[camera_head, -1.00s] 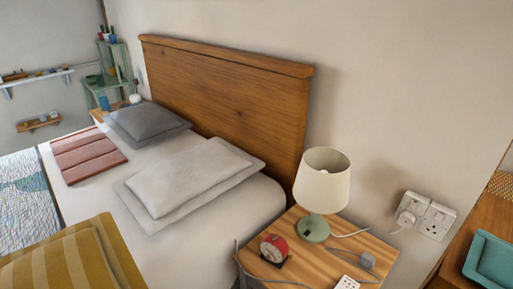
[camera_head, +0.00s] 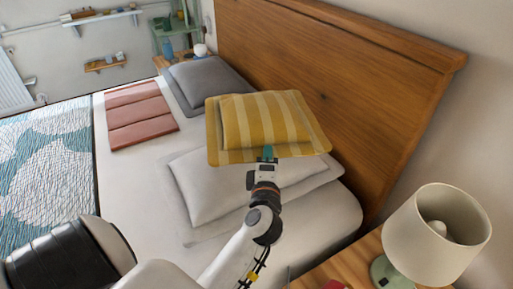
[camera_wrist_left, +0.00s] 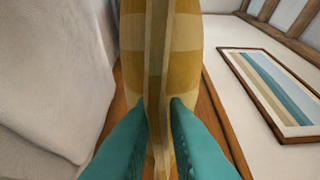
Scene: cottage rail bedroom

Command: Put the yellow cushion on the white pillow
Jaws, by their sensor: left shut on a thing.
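The yellow striped cushion (camera_head: 258,118) is held by its near edge in my left gripper (camera_head: 266,155). In the head view it covers the far part of the white pillow (camera_head: 205,195), which lies on the bed. I cannot tell from the head view how far above the pillow it is. In the left wrist view the cushion (camera_wrist_left: 147,50) stands between the teal fingers (camera_wrist_left: 157,125), which are shut on its edge. My right gripper is not in view.
A grey pillow (camera_head: 208,82) and a folded pink blanket (camera_head: 140,115) lie farther along the bed. A wooden headboard (camera_head: 345,85) rises behind the pillows. A lamp (camera_head: 435,225) stands on the bedside table (camera_head: 345,262) at the lower right.

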